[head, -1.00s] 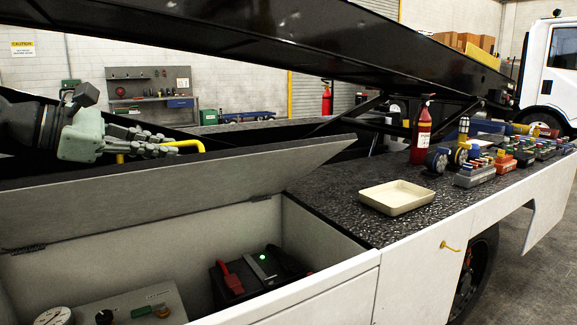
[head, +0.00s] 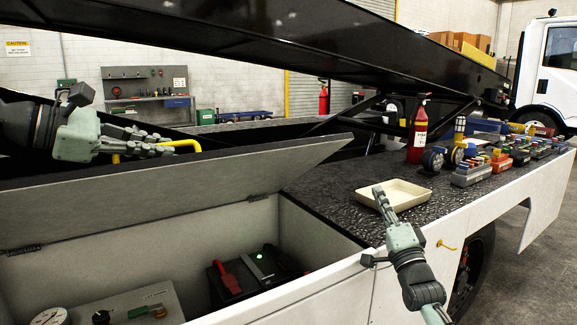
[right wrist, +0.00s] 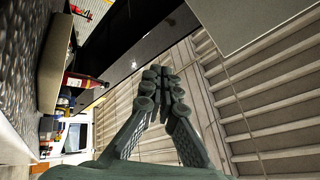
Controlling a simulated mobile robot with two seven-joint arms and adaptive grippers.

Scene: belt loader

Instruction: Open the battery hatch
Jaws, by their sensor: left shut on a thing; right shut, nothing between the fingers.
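The battery hatch (head: 170,193) is a long grey lid, raised and tilted back above an open compartment. Its yellow handle (head: 187,144) shows at the top edge. My left gripper (head: 155,148) is shut on that handle. In the open compartment lie a black box with a red connector (head: 228,277) and a lit green light, and a grey panel with a gauge (head: 50,317). My right gripper (head: 380,195) is shut and empty, over the deck by the cream tray; the right wrist view shows its closed fingers (right wrist: 162,80).
The cream tray (head: 412,194) sits on the dark deck (head: 335,200). The black conveyor boom (head: 270,50) slants overhead.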

